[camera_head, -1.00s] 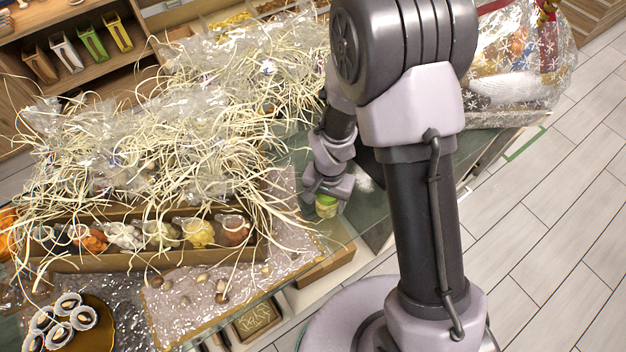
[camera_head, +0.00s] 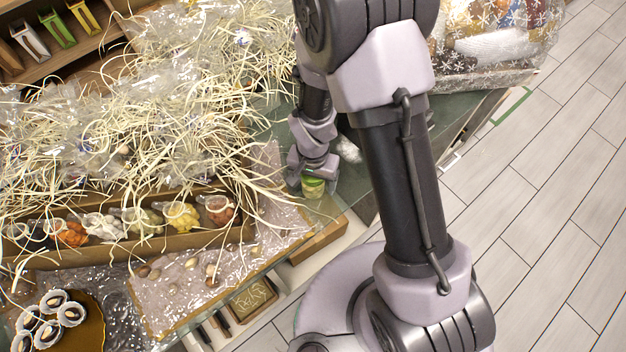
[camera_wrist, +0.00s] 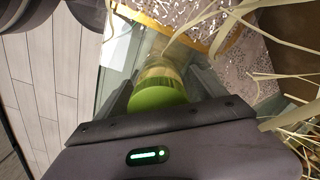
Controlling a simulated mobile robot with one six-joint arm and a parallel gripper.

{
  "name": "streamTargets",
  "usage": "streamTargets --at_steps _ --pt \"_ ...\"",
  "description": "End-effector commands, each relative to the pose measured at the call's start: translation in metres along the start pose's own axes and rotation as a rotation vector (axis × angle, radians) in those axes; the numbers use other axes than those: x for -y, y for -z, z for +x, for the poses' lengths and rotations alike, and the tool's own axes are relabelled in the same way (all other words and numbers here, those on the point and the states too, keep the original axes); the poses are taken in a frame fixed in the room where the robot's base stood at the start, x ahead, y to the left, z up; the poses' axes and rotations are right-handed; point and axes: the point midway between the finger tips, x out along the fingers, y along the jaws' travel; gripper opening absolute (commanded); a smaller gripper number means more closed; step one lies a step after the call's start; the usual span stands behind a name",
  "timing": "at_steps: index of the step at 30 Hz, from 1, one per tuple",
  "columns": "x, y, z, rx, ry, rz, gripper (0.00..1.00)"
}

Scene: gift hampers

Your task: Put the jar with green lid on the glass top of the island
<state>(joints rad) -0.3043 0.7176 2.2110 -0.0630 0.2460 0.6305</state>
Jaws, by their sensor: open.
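The jar with green lid (camera_head: 313,187) stands on the glass top (camera_head: 333,208) of the island, close to its front edge, in the head view. My gripper (camera_head: 311,180) is right at the jar, above and behind it. In the wrist view the jar's green lid (camera_wrist: 158,94) shows between the two open fingers, with its paler body beyond it over the glass. I cannot tell whether a finger touches the jar.
Shredded straw and clear wrap (camera_head: 110,130) cover the island left of my gripper. A wooden box of small filled cups (camera_head: 130,240) and a shiny tray (camera_head: 190,290) lie nearby. A wrapped hamper (camera_head: 490,45) stands at the back right. Tiled floor (camera_head: 540,220) is clear at right.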

Motion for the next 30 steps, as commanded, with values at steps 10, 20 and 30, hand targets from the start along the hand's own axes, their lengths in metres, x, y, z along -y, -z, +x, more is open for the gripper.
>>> streamTargets --at_steps 10,20,30 --pt "0.001 0.001 -0.065 -0.004 0.003 0.001 0.81" --pt "0.0 0.001 -0.126 -0.003 0.003 0.001 0.81" --pt "-0.065 -0.019 -0.321 -0.237 0.232 0.028 0.81"
